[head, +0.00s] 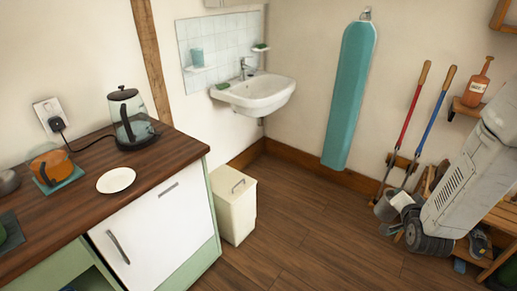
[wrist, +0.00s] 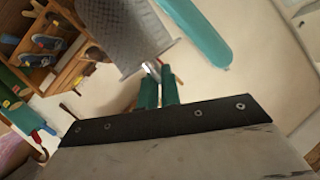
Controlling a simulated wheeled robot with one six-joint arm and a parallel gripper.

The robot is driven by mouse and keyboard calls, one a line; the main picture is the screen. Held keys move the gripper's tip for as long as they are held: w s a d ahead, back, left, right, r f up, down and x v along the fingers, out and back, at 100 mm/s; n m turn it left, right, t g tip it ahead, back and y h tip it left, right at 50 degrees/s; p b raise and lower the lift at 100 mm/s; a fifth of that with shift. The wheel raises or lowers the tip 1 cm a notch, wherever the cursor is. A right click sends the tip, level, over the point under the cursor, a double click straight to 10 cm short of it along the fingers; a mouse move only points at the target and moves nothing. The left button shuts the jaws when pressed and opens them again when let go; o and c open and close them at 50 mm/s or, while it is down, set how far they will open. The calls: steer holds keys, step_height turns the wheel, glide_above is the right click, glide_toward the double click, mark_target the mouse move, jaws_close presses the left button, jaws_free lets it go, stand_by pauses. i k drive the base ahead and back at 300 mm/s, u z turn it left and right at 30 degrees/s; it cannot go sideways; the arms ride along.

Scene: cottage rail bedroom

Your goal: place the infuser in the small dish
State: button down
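The small dish (head: 116,180) is a white round plate lying bare on the dark wooden counter at the left of the head view. My gripper (wrist: 158,80) shows in the wrist view, with two teal fingers close together on a thin metal piece. This appears to be the handle of the infuser (wrist: 125,35), a grey, mesh-like cylinder just beyond the fingertips. The infuser is cut off by the top of the wrist view. I do not make out the gripper or the infuser in the head view, and they are away from the dish.
On the counter (head: 165,150), a glass kettle (head: 130,120) stands behind the dish, and an orange pot (head: 50,165) on a teal mat stands left. A cream bin (head: 235,205) stands beside the cabinet. A shelf with shoes (wrist: 45,40) is at right in the head view. The middle floor is clear.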

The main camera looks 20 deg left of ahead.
mark_target(114, 185)
steer(key=z, duration=1.2)
steer(key=k, duration=1.35)
steer(key=u, duration=2.05)
steer(key=i, duration=0.1)
steer(key=u, duration=0.2)
